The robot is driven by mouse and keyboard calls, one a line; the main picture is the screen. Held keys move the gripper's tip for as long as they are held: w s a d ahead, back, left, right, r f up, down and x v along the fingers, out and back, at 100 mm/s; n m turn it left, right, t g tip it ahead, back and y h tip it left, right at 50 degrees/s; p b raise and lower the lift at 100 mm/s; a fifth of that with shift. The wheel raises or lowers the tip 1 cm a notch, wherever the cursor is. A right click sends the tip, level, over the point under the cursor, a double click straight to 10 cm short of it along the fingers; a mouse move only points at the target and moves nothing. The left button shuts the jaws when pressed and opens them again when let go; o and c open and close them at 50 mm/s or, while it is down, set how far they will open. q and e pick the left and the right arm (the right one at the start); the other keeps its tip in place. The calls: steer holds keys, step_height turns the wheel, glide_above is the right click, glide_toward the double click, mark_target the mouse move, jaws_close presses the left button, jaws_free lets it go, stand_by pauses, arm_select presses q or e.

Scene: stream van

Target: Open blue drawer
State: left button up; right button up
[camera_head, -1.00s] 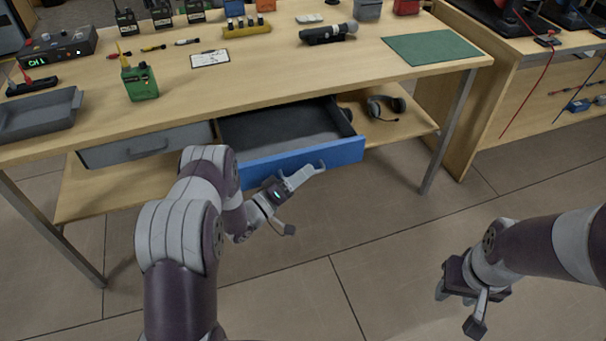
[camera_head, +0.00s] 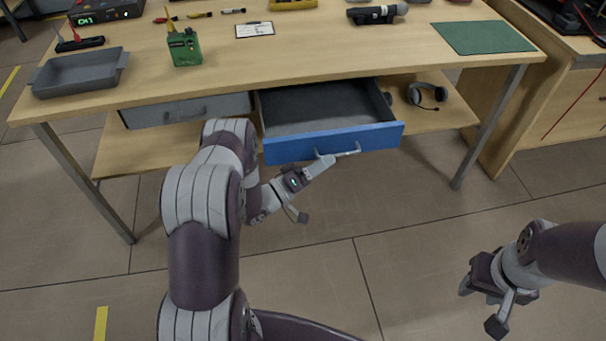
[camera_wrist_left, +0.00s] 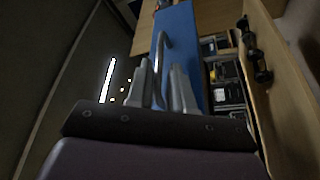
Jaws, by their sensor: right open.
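The blue drawer (camera_head: 335,142) hangs under the workbench and is pulled well out, its dark empty inside showing from above. Its grey bar handle (camera_head: 347,154) is on the blue front. My left gripper (camera_head: 326,163) is at this handle. In the left wrist view the handle (camera_wrist_left: 164,50) runs down between the two fingers of my left gripper (camera_wrist_left: 161,85), which look shut on it; the exact contact is hard to see. My right gripper (camera_head: 476,281) is open and empty, low over the floor at the right, away from the drawer.
A closed grey drawer (camera_head: 185,110) is left of the blue one. A headset (camera_head: 427,96) lies on the lower shelf to the right. Floor in front is clear.

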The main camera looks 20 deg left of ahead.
arm_select(q)
steer(key=v, duration=0.8)
steer(key=shift+s, duration=0.15)
